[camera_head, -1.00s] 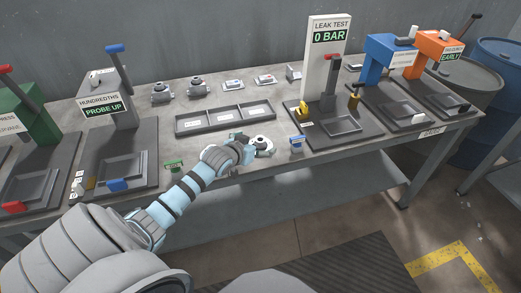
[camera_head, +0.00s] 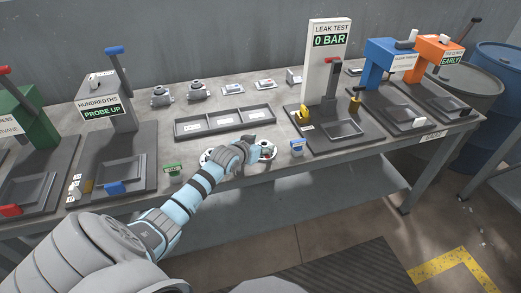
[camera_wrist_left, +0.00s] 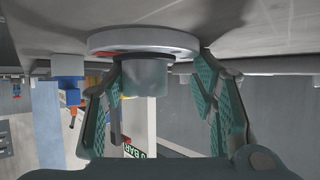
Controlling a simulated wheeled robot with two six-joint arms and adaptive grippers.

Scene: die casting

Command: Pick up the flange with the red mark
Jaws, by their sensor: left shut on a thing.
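The flange with the red mark shows in the left wrist view (camera_wrist_left: 145,42) as a pale round disc with a narrower grey hub; the red patch is at the disc's left edge. My left gripper (camera_wrist_left: 160,75) has its green-padded fingers around the hub and is shut on it. In the head view, my left gripper (camera_head: 257,152) is at the front of the workbench, with the pale flange (camera_head: 268,148) at its fingertips, partly hidden. I cannot tell whether the flange touches the bench. A second pale round part (camera_head: 206,157) lies partly behind my left arm. My right gripper is not in view.
A three-compartment tray (camera_head: 225,121) lies just behind the gripper. The leak test station (camera_head: 330,80) stands to the right, the probe station (camera_head: 105,110) to the left. Small green (camera_head: 174,170) and blue (camera_head: 297,147) blocks stand near the front edge.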

